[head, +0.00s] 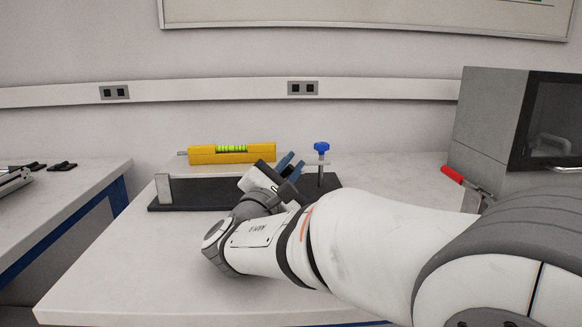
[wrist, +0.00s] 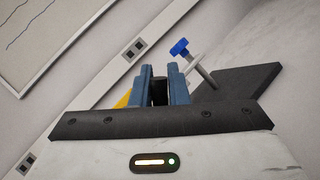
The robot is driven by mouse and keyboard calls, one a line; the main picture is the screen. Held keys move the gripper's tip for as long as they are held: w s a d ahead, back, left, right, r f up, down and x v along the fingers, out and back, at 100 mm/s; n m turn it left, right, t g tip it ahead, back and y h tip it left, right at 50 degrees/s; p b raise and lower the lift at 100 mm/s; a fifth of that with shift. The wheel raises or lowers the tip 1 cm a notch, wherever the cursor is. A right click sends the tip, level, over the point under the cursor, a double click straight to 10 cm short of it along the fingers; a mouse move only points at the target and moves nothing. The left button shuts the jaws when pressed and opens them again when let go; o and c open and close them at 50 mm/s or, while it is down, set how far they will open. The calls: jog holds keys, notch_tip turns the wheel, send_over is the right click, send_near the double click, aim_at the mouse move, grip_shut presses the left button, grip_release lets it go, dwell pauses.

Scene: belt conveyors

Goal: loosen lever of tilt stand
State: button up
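The tilt stand has a long black base plate (head: 215,199) on the light table, with a grey block (head: 163,190) at its left end. A blue knob (head: 321,147) tops a thin post at its right; the knob also shows in the wrist view (wrist: 180,47). My gripper (head: 291,165) is low over the plate's middle, left of the post. In the wrist view its two blue fingers (wrist: 162,85) stand apart with a dark piece (wrist: 159,92) between them. I cannot tell whether this is the lever or whether the fingers touch it.
A yellow level (head: 231,154) with a green vial is behind the plate. A red-handled tool (head: 453,175) leans by the grey cabinet (head: 486,120) at right. My arm covers the table's front right. The table's front left is clear. Another table (head: 75,185) stands at left.

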jog(key=o, duration=0.4)
jog(key=s+a+p, duration=0.1)
jog(key=s+a, duration=0.1)
jog(key=s, duration=0.1)
jog(key=s+a+p, duration=0.1)
jog(key=s+a, duration=0.1)
jog(key=s, duration=0.2)
jog(key=s+a+p, duration=0.1)
jog(key=s+a, duration=0.1)
jog(key=s, duration=0.2)
jog(key=shift+s+a+f, duration=0.2)
jog(key=shift+s+a, duration=0.05)
jog(key=shift+c, duration=0.3)
